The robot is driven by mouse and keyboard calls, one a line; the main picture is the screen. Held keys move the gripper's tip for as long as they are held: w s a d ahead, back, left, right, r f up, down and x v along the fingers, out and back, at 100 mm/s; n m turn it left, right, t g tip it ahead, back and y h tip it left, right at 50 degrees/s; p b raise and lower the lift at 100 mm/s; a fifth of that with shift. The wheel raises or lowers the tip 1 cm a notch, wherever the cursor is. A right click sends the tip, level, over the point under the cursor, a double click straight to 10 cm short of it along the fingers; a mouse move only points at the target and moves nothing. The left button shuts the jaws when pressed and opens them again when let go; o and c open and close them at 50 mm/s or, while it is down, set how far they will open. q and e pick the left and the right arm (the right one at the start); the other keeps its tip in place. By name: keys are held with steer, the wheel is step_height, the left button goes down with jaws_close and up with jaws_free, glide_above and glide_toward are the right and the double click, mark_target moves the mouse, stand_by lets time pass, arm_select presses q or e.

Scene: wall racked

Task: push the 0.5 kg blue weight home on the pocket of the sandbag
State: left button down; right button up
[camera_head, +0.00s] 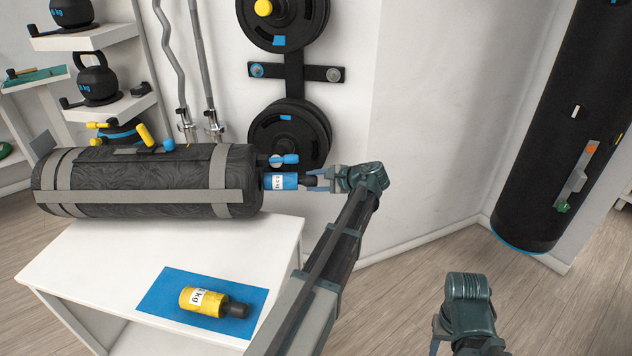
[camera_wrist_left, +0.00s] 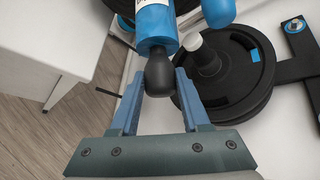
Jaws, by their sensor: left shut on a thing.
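The sandbag (camera_head: 130,180) is a dark patterned cylinder with grey straps, lying on its side on the white table. The blue weight (camera_head: 283,181) has a white label and a black knob, and lies level at the sandbag's right end. My left gripper (camera_head: 318,180) is shut on the weight's black knob. In the left wrist view the knob (camera_wrist_left: 159,75) sits between the fingers, with the blue body (camera_wrist_left: 155,25) beyond. How deep the weight sits in the pocket is hidden. My right gripper (camera_head: 438,336) shows only in part at the bottom; its fingertips are unclear.
A yellow weight (camera_head: 203,302) lies on a blue mat (camera_head: 160,292) on the white table (camera_head: 90,263). Black plates (camera_head: 291,128) hang on the wall behind my left gripper. A black punching bag (camera_head: 555,120) hangs at right. Kettlebells (camera_head: 97,80) stand on shelves at left.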

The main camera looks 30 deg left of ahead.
mark_target(299, 181)
arm_select(q)
steer(key=shift+s+a, duration=0.55)
steer(key=shift+a, duration=0.3)
steer(key=shift+s+a, duration=0.15)
steer(key=shift+a, duration=0.15)
steer(key=shift+s+a, duration=0.35)
steer(key=shift+a, duration=0.2)
steer(key=shift+s+a, duration=0.2)
steer(key=shift+a, duration=0.1)
steer(key=shift+s+a, duration=0.3)
steer(key=shift+a, duration=0.3)
steer(key=shift+s+a, duration=0.2)
steer(key=shift+a, duration=0.1)
steer(key=shift+s+a, duration=0.35)
steer(key=shift+a, duration=0.25)
steer(key=shift+s+a, duration=0.15)
steer(key=shift+a, duration=0.15)
steer(key=shift+s+a, duration=0.35)
steer(key=shift+a, duration=0.2)
